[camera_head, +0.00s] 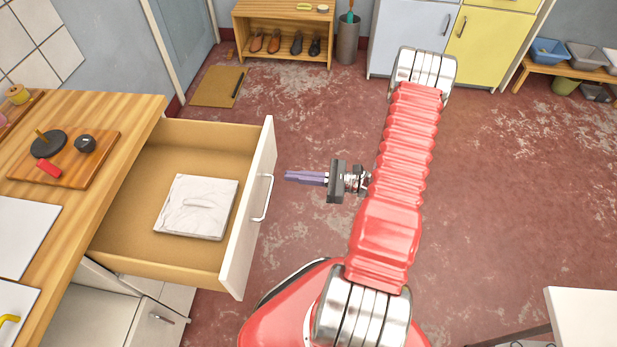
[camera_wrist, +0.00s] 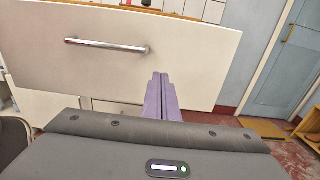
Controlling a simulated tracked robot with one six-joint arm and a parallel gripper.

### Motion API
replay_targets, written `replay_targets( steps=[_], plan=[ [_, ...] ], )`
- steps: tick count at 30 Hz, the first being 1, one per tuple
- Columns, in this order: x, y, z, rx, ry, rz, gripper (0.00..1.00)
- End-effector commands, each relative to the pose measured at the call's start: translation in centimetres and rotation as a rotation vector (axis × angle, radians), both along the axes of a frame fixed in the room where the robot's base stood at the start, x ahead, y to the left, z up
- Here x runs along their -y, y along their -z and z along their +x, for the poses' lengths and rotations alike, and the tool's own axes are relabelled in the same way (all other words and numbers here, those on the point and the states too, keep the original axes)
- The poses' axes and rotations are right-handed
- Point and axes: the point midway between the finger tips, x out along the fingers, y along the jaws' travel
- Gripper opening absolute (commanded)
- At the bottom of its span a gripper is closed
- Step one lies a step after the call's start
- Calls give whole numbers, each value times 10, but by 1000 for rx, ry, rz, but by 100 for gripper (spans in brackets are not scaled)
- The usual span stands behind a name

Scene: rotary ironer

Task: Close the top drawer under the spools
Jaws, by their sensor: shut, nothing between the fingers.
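The top drawer (camera_head: 258,208) is pulled well out from under the wooden counter (camera_head: 135,108). A spool (camera_head: 17,94) shows at the counter's left edge.
A wooden board (camera_head: 75,172) with dark round items lies on the counter. A lower cabinet (camera_head: 150,318) stands below the drawer. A shoe shelf (camera_head: 283,15) and a mat (camera_head: 217,87) are at the back. The red floor right of the drawer is mostly clear.

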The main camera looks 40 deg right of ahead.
Motion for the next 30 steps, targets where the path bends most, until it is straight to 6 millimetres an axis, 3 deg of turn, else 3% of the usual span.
replay_targets(
  steps=[12, 30],
  plan=[
    [-35, 0, 34, 1, -2, -1, 0],
    [-39, 0, 39, 0, 2, 0, 0]
  ],
)
